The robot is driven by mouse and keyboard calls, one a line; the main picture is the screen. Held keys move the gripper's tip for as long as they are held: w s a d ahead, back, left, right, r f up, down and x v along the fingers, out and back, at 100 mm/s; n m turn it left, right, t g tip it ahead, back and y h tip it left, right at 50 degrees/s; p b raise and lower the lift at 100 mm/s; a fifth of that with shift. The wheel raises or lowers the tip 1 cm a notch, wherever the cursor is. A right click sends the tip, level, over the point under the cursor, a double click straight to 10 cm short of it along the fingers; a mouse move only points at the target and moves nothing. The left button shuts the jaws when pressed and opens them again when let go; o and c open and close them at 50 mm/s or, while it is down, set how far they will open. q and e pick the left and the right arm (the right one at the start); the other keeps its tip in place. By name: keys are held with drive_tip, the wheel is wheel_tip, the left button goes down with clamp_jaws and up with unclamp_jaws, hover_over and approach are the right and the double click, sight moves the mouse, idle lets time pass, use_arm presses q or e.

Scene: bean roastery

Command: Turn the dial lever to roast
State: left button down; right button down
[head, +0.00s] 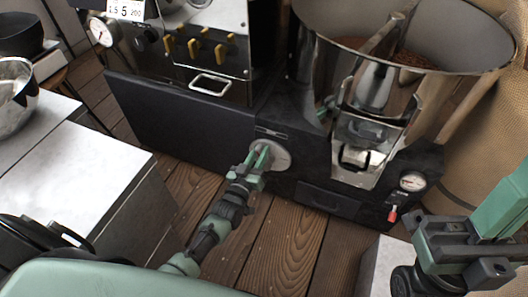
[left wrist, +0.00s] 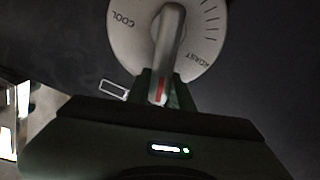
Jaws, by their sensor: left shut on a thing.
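The round grey dial (head: 282,159) sits on the dark front of the roaster, low in the middle of the head view. In the left wrist view, its face (left wrist: 135,45) reads COOL at the left and ROAST at the lower right. The lever (left wrist: 168,42), a grey bar with a red mark near its tip, points down and slightly left, between the two words. My left gripper (head: 260,158) is shut on the lever's end, one finger on each side; it also shows in the left wrist view (left wrist: 162,92).
A metal bowl-like drum (head: 400,60) with beans stands above the roaster's right part. A gauge (head: 412,181) and a red-handled lever (head: 392,214) are at its lower right. Yellow switches (head: 205,47) are above left. A grey-topped counter (head: 85,170) stands at left, with wooden floor between.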

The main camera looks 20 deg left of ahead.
use_arm(q)
drive_tip(key=shift+a+f+n, duration=0.3)
drive_tip(key=shift+a+n, duration=0.25)
drive_tip(key=shift+n, duration=0.55)
drive_tip(key=shift+a, duration=0.1)
drive_tip(key=c, duration=1.2)
unclamp_jaws()
drive_tip(key=shift+c, duration=0.2)
drive_tip(key=shift+s, duration=0.15)
drive_tip(key=s+p, duration=0.3)
drive_tip(key=s, duration=0.4)
drive_tip(key=shift+s+a, duration=0.15)
drive_tip(key=shift+s, duration=0.15)
